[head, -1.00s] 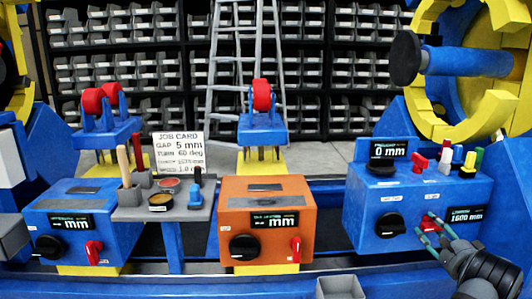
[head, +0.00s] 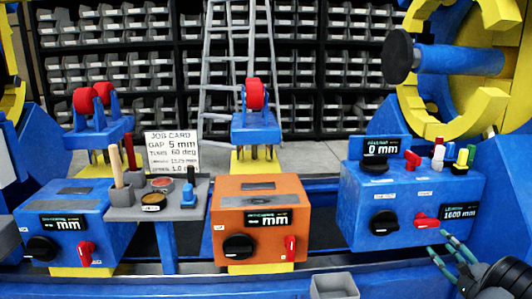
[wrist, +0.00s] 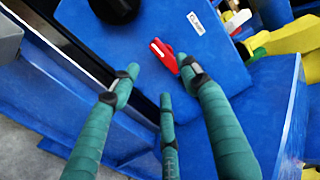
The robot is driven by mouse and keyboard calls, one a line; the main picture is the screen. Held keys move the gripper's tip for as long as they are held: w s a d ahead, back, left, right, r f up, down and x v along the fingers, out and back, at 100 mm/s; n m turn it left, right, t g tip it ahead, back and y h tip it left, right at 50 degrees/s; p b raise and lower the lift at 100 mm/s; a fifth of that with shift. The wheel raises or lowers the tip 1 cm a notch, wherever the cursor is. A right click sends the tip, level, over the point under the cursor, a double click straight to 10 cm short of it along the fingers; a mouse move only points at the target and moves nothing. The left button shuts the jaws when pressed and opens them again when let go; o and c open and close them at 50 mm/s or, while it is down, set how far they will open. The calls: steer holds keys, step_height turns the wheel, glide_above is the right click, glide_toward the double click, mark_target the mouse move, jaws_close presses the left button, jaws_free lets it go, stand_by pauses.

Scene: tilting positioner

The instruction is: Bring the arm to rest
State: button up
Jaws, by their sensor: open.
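My gripper (head: 445,255) is at the lower right of the head view, in front of the right blue control box (head: 350,205). Its green fingers are spread and hold nothing. In the wrist view my gripper (wrist: 150,85) points at the same blue box (wrist: 190,40), with the red lever switch (wrist: 164,54) beyond the fingertips. The red switch (head: 426,219) also shows in the head view, a little above the fingertips and apart from them. A black knob (head: 383,222) sits left of it. Most of my arm is out of the frame.
An orange box (head: 262,190) and a left blue box (head: 60,240) stand along the rail. A grey shelf (head: 140,213) with tools and a job card (head: 172,152) is between them. A yellow ring (head: 420,110) rises at right. A grey bin (head: 335,284) lies at the bottom.

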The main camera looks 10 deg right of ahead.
mark_target(427, 225)
steer(key=w, duration=1.1)
steer(key=shift+w+d, duration=0.1)
steer(key=shift+d, duration=0.05)
steer(key=shift+d+r+m+p, duration=0.1)
steer(key=shift+r+m+p, duration=0.35)
steer(key=shift+p, duration=0.7)
steer(key=m+p, duration=0.1)
steer(key=p, duration=0.1)
steer(key=m+p, duration=0.3)
steer(key=shift+r+p, duration=0.25)
steer(key=shift+p, duration=0.05)
steer(key=m+p, duration=0.4)
steer(key=shift+r, duration=0.15)
steer(key=m+p, duration=0.1)
steer(key=m, duration=0.2)
steer(key=shift+p, duration=0.35)
steer(key=shift+m+p, duration=0.55)
steer(key=shift+m, duration=1)
steer(key=shift+f, duration=0.2)
